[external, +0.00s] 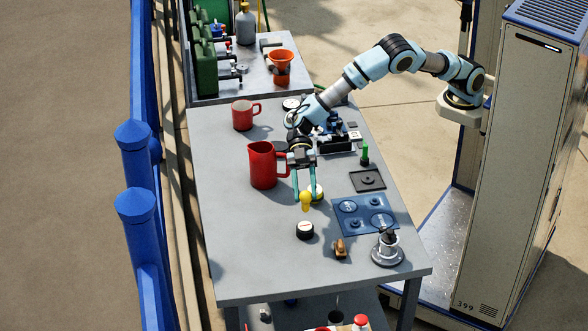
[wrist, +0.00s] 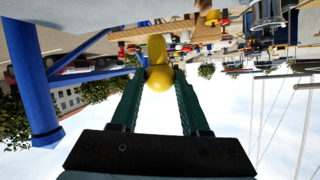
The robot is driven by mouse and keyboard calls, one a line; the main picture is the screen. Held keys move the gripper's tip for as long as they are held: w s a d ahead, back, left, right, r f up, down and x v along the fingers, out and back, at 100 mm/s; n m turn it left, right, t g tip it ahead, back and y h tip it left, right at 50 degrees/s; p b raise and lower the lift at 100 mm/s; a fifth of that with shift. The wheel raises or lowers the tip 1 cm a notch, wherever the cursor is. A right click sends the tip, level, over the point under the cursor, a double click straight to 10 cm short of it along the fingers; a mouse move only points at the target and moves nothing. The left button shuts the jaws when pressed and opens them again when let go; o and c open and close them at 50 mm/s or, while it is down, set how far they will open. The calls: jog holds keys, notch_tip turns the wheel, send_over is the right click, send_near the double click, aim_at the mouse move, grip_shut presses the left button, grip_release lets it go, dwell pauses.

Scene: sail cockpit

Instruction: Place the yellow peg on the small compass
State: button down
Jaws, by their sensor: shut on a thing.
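The yellow peg (external: 306,203) is held between the fingertips of my gripper (external: 306,194), above the grey table. In the wrist view the peg (wrist: 158,72) sits between the two green fingers (wrist: 158,80). A small round black thing with a pale top (external: 305,231), which looks like the small compass, stands on the table just below the peg in the external view. The peg appears apart from it; the exact height gap is hard to tell. A pale round thing (external: 316,191) lies partly hidden behind the gripper.
A red jug (external: 263,165) stands close left of my gripper, with a red mug (external: 242,115) behind. To the right are a blue panel (external: 350,207), a dark square plate (external: 368,180) and a metal winch-like piece (external: 387,250). A small brown block (external: 340,248) lies near the front. The front left table is clear.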

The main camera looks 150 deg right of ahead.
aim_at(305, 206)
jog(key=shift+f+p, duration=0.55)
jog(key=shift+f, duration=2.2)
jog(key=shift+f, duration=0.1)
jog(key=shift+c, duration=2)
grip_release()
